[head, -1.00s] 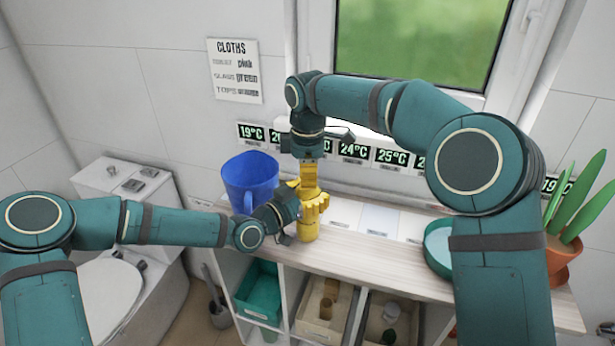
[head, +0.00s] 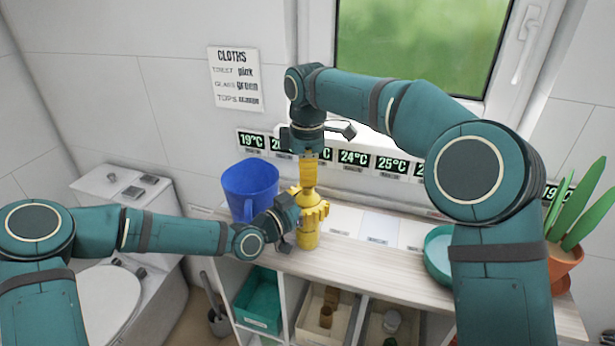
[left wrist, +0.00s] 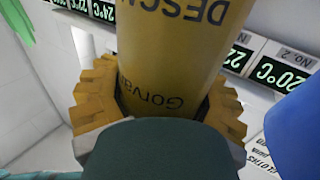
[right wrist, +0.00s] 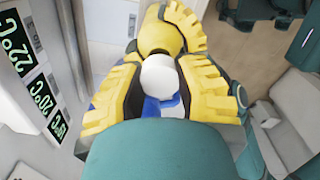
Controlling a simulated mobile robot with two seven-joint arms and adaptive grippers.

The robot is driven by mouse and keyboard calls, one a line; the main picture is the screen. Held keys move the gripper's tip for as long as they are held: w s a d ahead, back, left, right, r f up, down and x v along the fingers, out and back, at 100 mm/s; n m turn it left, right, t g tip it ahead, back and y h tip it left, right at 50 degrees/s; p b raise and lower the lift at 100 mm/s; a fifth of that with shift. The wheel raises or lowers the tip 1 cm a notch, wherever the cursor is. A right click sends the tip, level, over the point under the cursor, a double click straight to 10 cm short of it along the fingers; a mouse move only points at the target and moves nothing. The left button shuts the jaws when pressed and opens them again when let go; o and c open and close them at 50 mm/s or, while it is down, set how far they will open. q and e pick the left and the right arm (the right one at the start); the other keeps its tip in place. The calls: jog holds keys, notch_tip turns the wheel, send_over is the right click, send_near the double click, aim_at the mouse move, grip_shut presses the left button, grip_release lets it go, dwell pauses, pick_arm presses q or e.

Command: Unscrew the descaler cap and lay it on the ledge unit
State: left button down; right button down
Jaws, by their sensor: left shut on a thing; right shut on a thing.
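The yellow descaler bottle (head: 308,239) stands upright on the wooden top of the ledge unit (head: 375,272); its dark lettering shows upside down in the left wrist view (left wrist: 175,60). My left gripper (head: 308,212) is shut around the bottle's body from the left, with yellow ribbed fingers on both sides. My right gripper (head: 309,172) points down from above the bottle, its fingers shut on the white cap (right wrist: 161,75). The bottle's yellow shoulder (right wrist: 158,38) shows beyond the cap. The fingers hide the cap in the head view, and I cannot tell whether it still touches the neck.
A blue bucket (head: 250,186) stands close behind my left gripper. A teal round dish (head: 438,250) and a potted plant (head: 565,255) are at the right. Bins (head: 258,300) fill the cubbies below. The ledge top between the bottle and dish looks clear.

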jog(key=shift+r, duration=1.3)
pick_arm(q)
grip_release()
